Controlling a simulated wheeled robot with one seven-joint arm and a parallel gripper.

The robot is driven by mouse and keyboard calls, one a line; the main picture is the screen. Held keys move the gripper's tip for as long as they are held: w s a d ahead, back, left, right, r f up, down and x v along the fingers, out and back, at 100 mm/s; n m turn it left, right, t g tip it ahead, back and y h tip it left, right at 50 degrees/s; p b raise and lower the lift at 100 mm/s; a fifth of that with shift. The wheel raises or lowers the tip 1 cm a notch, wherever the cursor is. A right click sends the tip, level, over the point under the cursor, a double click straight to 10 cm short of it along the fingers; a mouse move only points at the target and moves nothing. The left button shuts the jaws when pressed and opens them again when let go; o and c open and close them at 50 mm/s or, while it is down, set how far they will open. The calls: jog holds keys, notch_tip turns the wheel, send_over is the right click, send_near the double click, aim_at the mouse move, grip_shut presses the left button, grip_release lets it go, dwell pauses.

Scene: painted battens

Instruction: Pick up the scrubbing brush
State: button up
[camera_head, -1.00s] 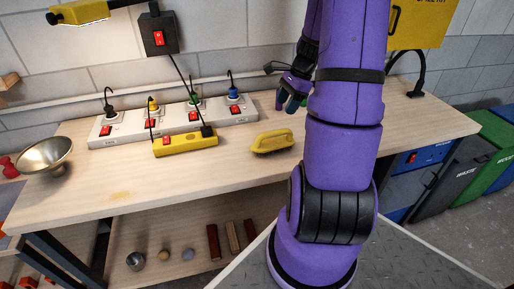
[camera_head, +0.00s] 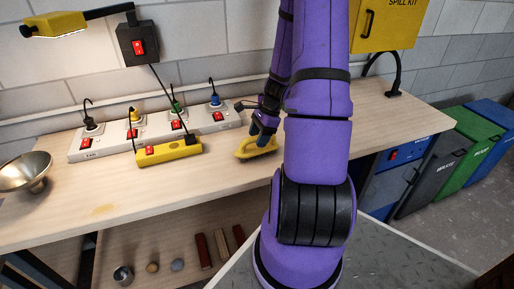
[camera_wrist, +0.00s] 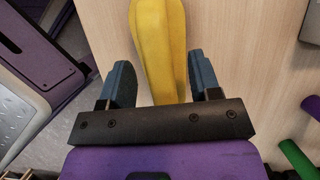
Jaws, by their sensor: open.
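The scrubbing brush (camera_head: 254,148) has a yellow handle and lies on the wooden workbench (camera_head: 219,184), right of the yellow switch box. In the wrist view the yellow brush (camera_wrist: 158,45) runs up the picture between the two blue-grey fingers. My gripper (camera_wrist: 161,80) is open, one finger on each side of the brush, with a gap visible at each side. In the head view my gripper (camera_head: 264,134) is at the brush's upper right end, and my arm hides part of the bench behind it.
A white power strip (camera_head: 150,132) with several plugs and a yellow switch box (camera_head: 168,152) stand left of the brush. A metal bowl (camera_head: 26,172) sits at the far left. A lamp (camera_head: 58,25) overhangs the back. Bins (camera_head: 470,146) stand at the right.

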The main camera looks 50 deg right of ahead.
jog(key=shift+w+a+f, duration=0.15)
jog(key=shift+a+f, duration=0.05)
jog(key=shift+f, duration=0.45)
jog(key=shift+c, duration=0.2)
jog(key=c, duration=1)
jog(key=shift+r, duration=0.1)
